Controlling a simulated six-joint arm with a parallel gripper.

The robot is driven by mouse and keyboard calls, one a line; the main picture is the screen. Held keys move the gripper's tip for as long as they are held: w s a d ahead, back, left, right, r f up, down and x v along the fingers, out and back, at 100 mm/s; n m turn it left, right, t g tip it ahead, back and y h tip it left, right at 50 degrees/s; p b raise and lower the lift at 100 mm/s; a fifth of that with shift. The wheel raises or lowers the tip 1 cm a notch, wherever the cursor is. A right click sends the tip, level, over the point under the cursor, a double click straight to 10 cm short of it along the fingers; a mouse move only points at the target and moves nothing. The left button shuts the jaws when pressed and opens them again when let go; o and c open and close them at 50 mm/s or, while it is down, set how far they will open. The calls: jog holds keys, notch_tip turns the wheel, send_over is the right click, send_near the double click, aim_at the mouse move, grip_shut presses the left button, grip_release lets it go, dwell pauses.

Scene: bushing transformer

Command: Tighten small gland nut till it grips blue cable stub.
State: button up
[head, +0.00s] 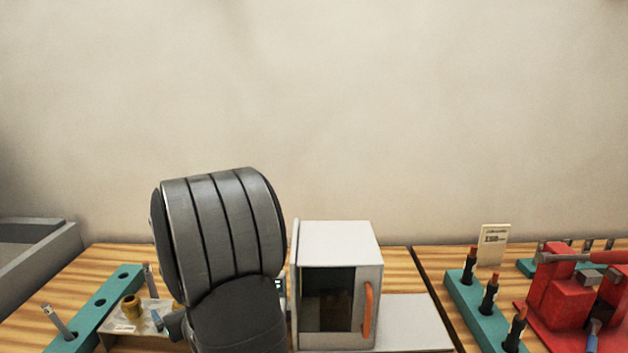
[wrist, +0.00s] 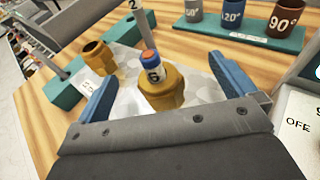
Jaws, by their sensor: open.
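A brass gland nut (wrist: 162,92) stands on the light metal plate (wrist: 128,103) in the wrist view. My gripper (wrist: 162,70) is open, with one blue finger on each side of this nut and stub; gaps show on both sides. A second, hollow brass nut (wrist: 99,57) stands on the plate to the left, with no cable in it. It also shows in the head view (head: 131,306). My arm hides much of the plate in the head view.
A teal rack (wrist: 70,97) with a grey rod lies left of the plate. Another teal rack (wrist: 240,35) holds cups marked with degrees behind. A white cabinet (head: 340,250) with an orange handle stands right of my arm. A red fixture (head: 575,300) is far right.

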jog(key=shift+v, duration=3)
jog(key=shift+s+d+r+n+g+y, duration=0.1)
jog(key=shift+d+r+n+g+y, duration=0.1)
jog(key=shift+d, duration=0.2)
jog(key=shift+d+r+n+g+y, duration=0.1)
jog(key=shift+d+r+n+y, duration=0.1)
jog(key=shift+d, duration=0.25)
jog(key=w+a+f+n+g+y, duration=0.1)
jog(key=w+a+f, duration=0.1)
jog(key=w+a, duration=0.2)
jog(key=shift+w+a, duration=0.3)
jog(key=shift+a, duration=0.45)
jog(key=shift+f, duration=0.15)
jog(key=shift+c, duration=0.2)
